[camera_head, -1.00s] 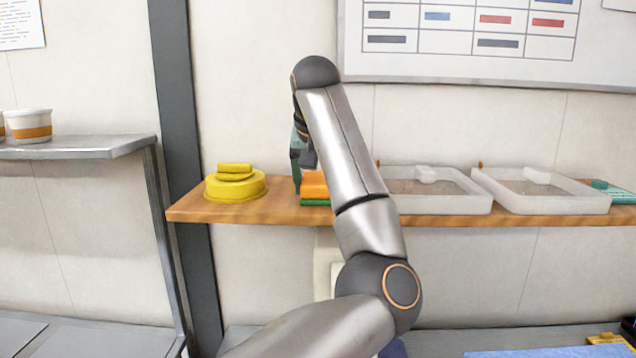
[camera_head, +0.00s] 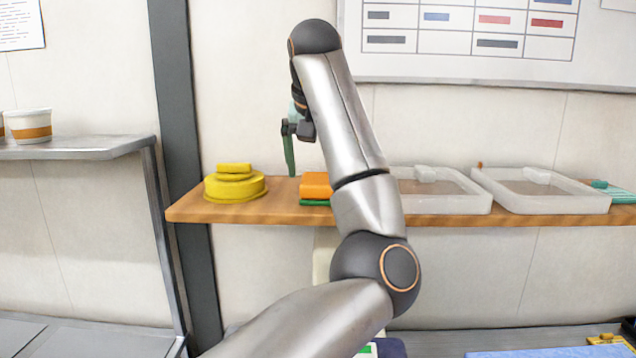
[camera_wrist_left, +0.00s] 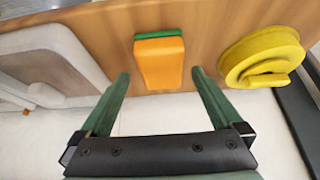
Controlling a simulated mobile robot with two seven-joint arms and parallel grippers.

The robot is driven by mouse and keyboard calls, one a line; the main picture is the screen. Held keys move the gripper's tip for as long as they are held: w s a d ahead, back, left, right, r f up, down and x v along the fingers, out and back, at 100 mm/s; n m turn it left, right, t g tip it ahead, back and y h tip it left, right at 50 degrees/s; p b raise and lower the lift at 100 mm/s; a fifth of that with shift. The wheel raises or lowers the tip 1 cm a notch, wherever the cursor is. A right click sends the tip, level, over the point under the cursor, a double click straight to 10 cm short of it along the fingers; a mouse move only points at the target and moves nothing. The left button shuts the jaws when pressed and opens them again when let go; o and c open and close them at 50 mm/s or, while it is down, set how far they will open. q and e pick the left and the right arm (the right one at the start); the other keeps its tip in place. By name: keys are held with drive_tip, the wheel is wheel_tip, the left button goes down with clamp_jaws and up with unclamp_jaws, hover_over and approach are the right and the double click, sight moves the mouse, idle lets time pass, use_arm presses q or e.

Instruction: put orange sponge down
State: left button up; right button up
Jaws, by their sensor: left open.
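The orange sponge (camera_head: 316,186) with a green layer lies on the wooden shelf (camera_head: 240,212), partly hidden behind my left arm in the head view. In the left wrist view the sponge (camera_wrist_left: 159,60) lies beyond and between my open fingers, with nothing touching it. My left gripper (camera_head: 289,172) is above the shelf, a little left of the sponge; in the left wrist view its green fingers (camera_wrist_left: 160,75) are apart and empty. My right gripper is not in view.
A yellow stacked item (camera_head: 235,188) stands left of the sponge, and also shows in the left wrist view (camera_wrist_left: 262,58). White trays (camera_head: 440,205) (camera_head: 540,204) stand to the right on the shelf. A metal shelf with cups (camera_head: 30,126) is at far left.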

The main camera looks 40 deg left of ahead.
use_arm(q)
drive_tip(key=v, duration=0.7)
drive_tip(key=shift+r, duration=0.25)
drive_tip(key=shift+s, duration=0.1)
